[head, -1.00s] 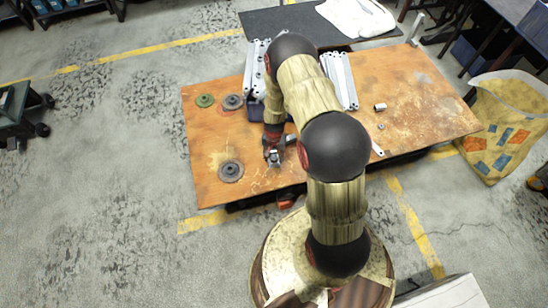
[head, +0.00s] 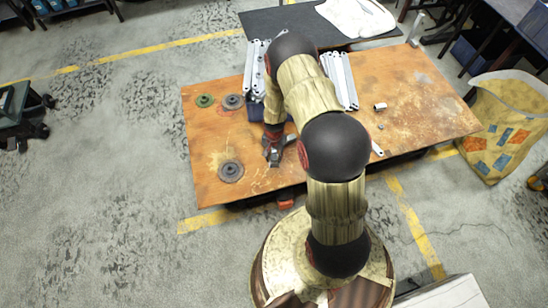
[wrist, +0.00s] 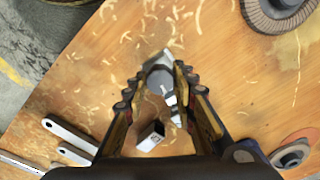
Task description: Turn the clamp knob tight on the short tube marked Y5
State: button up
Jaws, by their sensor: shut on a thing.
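My gripper (wrist: 160,82) is shut on a round grey knob (wrist: 160,76) between its fingertips in the wrist view. Small metal clamp parts show just beyond and below the knob; the fingers hide some of them. A short square metal tube (wrist: 151,135) with a dark open end lies between the fingers, nearer the palm. I cannot read the mark Y5 on any piece. In the head view my gripper (head: 273,157) is low over the front left of the wooden table (head: 215,145), and the knob cannot be made out there.
Grey abrasive discs (head: 230,171) and a green disc (head: 205,100) lie at the table's left. Pale bars (head: 341,80) are stacked at the back. Small tube pieces (head: 380,107) lie to the right. Flat holed bars (wrist: 70,140) show in the wrist view. The table's right side is mostly clear.

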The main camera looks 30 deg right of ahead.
jog(key=m, duration=0.8)
jog(key=shift+m, duration=0.3)
jog(key=m, duration=0.3)
jog(key=shift+m, duration=0.4)
jog(key=m, duration=0.4)
jog(key=shift+w+m, duration=0.1)
jog(key=shift+m, duration=0.3)
jog(key=o, duration=1.1)
